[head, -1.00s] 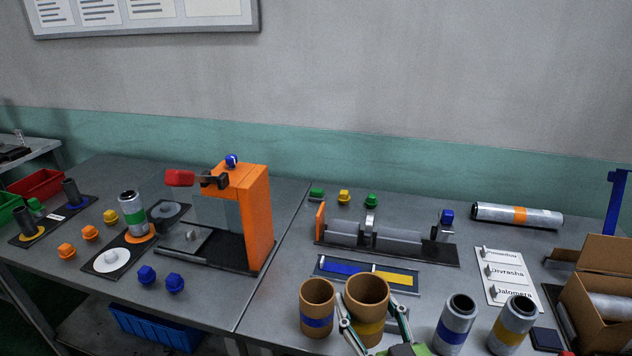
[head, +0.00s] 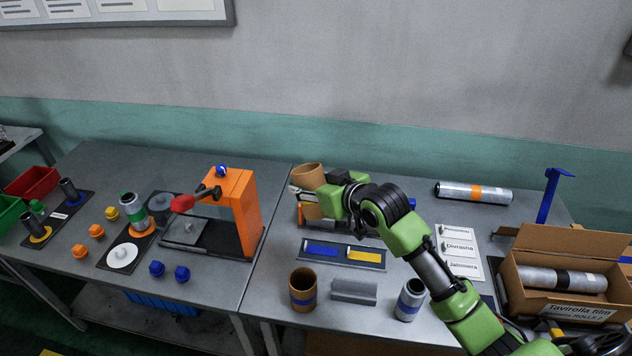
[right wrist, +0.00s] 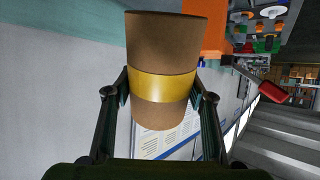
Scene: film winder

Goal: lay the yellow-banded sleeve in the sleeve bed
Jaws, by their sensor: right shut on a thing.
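The yellow-banded sleeve (head: 308,175) is a brown cardboard tube, held nearly upright over the left end of the long dark-based fixture at the back of the right table. In the right wrist view the sleeve (right wrist: 166,42) shows its yellow band between the fingers. My right gripper (head: 314,193) is shut on the sleeve around its middle. My arm and the sleeve hide most of the fixture and its grey troughs. A separate grey trough-shaped block (head: 353,291) stands empty at the front. I cannot tell which trough is the sleeve bed. My left gripper is not in view.
A blue-banded cardboard sleeve (head: 303,290) and a blue-banded silver canister (head: 410,299) flank the grey block. A plate (head: 342,254) with blue and yellow fields lies behind. An orange press (head: 238,212) stands left; an open film box (head: 565,306) stands right.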

